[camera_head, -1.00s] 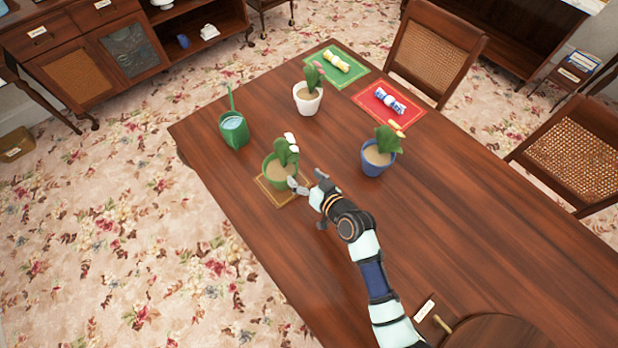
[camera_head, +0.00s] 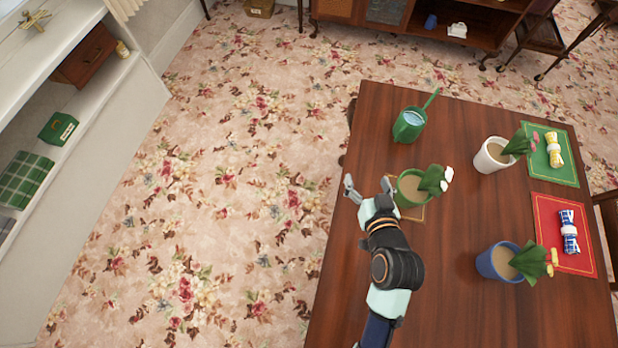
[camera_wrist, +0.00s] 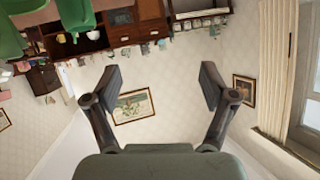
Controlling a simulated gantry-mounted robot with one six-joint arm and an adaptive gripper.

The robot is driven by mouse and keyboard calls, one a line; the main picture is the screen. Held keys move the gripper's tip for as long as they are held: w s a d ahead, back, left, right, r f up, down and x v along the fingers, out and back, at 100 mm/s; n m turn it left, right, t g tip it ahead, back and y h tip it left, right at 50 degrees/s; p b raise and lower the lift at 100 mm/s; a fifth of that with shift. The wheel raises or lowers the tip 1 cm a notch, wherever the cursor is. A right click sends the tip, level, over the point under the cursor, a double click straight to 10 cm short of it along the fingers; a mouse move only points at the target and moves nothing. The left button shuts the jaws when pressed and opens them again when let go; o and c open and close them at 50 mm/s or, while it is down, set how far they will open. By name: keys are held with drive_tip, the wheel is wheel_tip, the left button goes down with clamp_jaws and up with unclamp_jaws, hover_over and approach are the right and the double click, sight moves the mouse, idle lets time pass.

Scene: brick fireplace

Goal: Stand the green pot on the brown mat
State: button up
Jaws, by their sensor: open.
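The green pot (camera_head: 411,190) stands upright on the brown mat (camera_head: 417,213), most of which is hidden under it. It holds a green plant with white flowers. My gripper (camera_head: 368,184) is open and empty, just left of the pot near the table's left edge. Its right finger is close to the pot's rim; I cannot tell if they touch. In the wrist view my open fingers (camera_wrist: 156,88) have only the far wall and a picture between them. Green shapes at the top left corner there are cut off, so I cannot tell what they are.
A green watering can (camera_head: 409,124) stands behind the pot. A white pot (camera_head: 492,155) and a blue pot (camera_head: 496,262) with plants stand to the right. Green (camera_head: 568,176) and red (camera_head: 548,205) mats carry rolled napkins. The table's middle is clear.

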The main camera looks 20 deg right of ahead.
drive_tip(key=a+r+n+y, duration=0.1)
drive_tip(key=a+r, duration=0.3)
drive_tip(key=a, duration=0.4)
drive_tip(key=w+a+r+n+y, duration=0.1)
drive_tip(key=a+r+n, duration=0.2)
drive_tip(key=a, duration=0.5)
drive_tip(key=w+a+r+n+y, duration=0.1)
drive_tip(key=a+r+y, duration=0.1)
drive_tip(key=a+r, duration=0.4)
drive_tip(key=shift+a+n, duration=0.4)
drive_tip(key=shift+a, duration=0.85)
